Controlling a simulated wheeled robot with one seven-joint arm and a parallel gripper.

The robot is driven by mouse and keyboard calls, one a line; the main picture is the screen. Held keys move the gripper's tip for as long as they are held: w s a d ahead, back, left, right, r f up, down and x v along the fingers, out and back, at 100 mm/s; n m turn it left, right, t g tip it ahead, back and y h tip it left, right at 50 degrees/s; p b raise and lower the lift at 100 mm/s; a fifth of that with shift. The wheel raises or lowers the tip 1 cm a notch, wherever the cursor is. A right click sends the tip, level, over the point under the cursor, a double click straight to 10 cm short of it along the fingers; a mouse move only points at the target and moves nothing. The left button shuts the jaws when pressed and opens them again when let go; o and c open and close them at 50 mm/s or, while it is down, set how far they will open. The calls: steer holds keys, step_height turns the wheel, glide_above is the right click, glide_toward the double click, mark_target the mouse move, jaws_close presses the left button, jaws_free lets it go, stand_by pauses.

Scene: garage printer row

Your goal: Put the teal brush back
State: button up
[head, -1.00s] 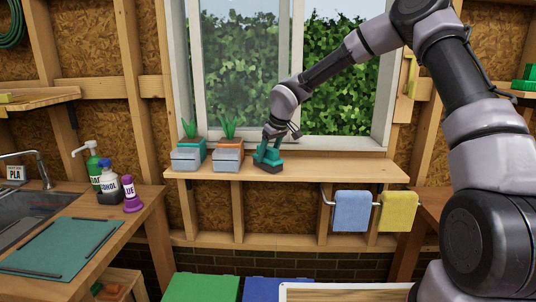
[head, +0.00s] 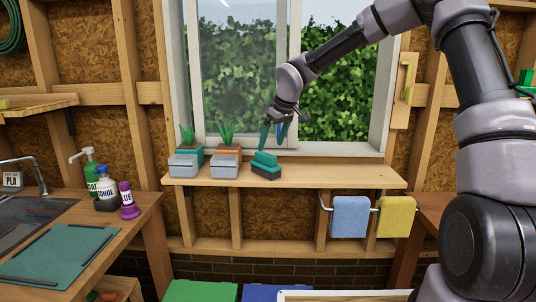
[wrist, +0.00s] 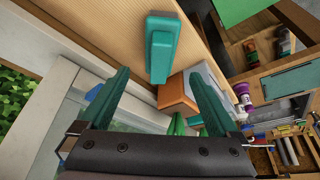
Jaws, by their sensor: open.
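The teal brush (head: 266,160) sits on the wooden shelf (head: 330,174) below the window, right of two planters. It has a teal top and a dark base. It also shows in the wrist view (wrist: 161,48), beyond the fingertips. My gripper (head: 273,136) is open and empty, above the brush and apart from it. Its two teal fingers (wrist: 158,88) are spread wide in the wrist view.
A planter with teal trim (head: 186,165) and one with orange trim (head: 226,166) stand left of the brush. Blue (head: 350,216) and yellow (head: 397,216) cloths hang below the shelf. Bottles (head: 106,188) stand on the left bench. The shelf's right part is clear.

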steer(key=s+d+r+m+t+h, duration=0.1)
steer(key=s+d+r+m+h, duration=0.15)
steer(key=s+d+r, duration=0.5)
steer(key=s+d+r+m+t+h, duration=0.1)
steer(key=s+d+r+m, duration=0.35)
steer(key=s+d, duration=0.5)
steer(key=s+d+r+m+t+y, duration=0.1)
steer(key=s+d+r+m, duration=0.1)
steer(key=s+d, duration=0.3)
steer(key=s+d+r+m+y, duration=0.1)
steer(key=s+d+r+m, duration=0.2)
steer(key=s, duration=0.6)
steer(key=shift+d+m+t, duration=0.4)
steer(key=shift+d+m, duration=0.2)
steer(key=shift+d, duration=0.35)
